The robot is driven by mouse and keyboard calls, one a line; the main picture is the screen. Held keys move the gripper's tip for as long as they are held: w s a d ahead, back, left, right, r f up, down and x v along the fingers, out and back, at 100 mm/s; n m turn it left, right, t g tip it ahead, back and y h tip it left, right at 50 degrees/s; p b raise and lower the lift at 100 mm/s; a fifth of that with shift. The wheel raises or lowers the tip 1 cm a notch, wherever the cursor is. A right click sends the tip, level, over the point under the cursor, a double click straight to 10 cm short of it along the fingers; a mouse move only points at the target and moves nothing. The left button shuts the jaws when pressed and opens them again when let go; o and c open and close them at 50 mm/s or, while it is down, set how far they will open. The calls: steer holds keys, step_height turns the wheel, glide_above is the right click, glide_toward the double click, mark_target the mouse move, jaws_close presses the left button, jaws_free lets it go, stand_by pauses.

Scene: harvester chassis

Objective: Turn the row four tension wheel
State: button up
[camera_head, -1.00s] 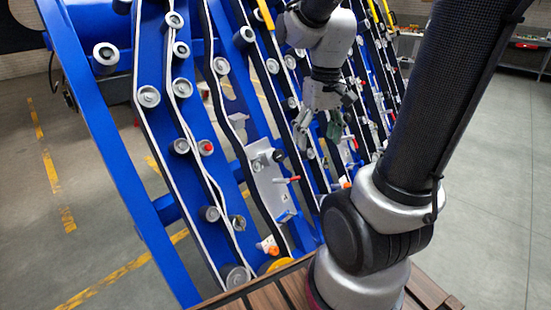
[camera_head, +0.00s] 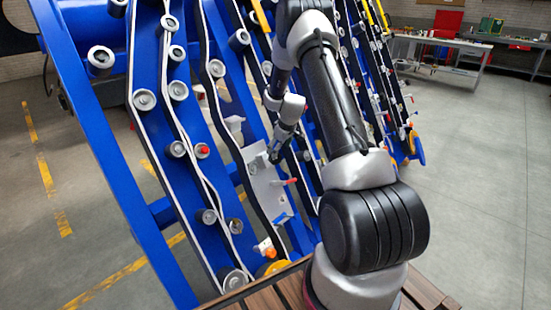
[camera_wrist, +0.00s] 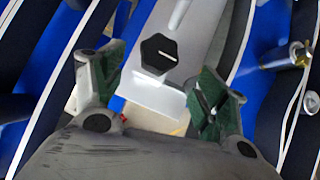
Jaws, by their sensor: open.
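A black hexagonal knob (camera_wrist: 158,54) with a white mark sits on a light grey plate (camera_wrist: 160,98) in the wrist view. It looks like the tension wheel, though no row number is legible. My gripper (camera_wrist: 162,88) is open, with its green-padded fingers on either side of the plate's lower part. The knob lies beyond and between the fingertips, apart from both. In the head view my gripper (camera_head: 275,152) is over the upper part of the grey plate (camera_head: 262,187) on the blue frame, and it hides the knob there.
Blue slanted rails (camera_head: 157,60) carry belts and grey rollers (camera_head: 145,100) on both sides. A red-tipped pin (camera_head: 290,182) sticks out of the plate's right side. A brass-ended fitting (camera_wrist: 298,54) stands right of my gripper. Open floor (camera_head: 470,190) lies to the right.

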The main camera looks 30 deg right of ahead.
steer(key=shift+n, duration=0.3)
steer(key=x, duration=0.7)
steer(key=shift+w+f, duration=0.25)
steer(key=shift+f, duration=0.05)
steer(key=c, duration=1)
